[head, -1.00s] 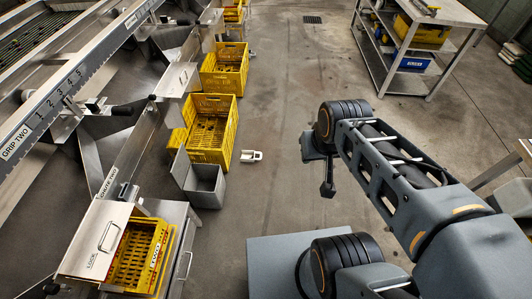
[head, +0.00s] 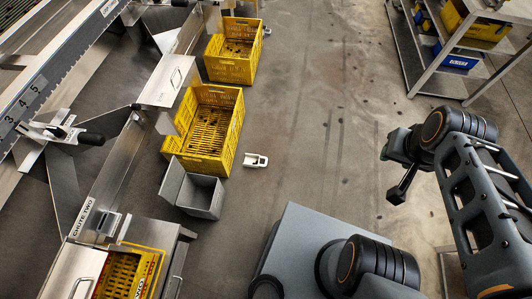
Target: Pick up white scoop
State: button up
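The white scoop (head: 256,160) lies on the concrete floor, just right of a yellow crate. It is small in the head view, and its finer shape is hard to make out. My gripper (head: 397,194) hangs at the end of my arm on the right side of the head view, well to the right of the scoop and apart from it. The gripper is small and dark, and its fingers cannot be told apart. Nothing is visible in it.
A yellow crate (head: 239,124) and a grey metal bin (head: 204,196) stand left of the scoop. Another yellow crate (head: 255,68) stands farther back. The sizer's metal chutes line the left. A shelved metal bench (head: 430,84) stands at the upper right. The middle floor is clear.

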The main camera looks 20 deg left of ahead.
aim_at(250, 158)
jog(key=u, duration=0.2)
jog(key=i, duration=0.7)
jog(key=u, duration=1.15)
jog(key=i, duration=0.6)
jog(key=u, duration=0.7)
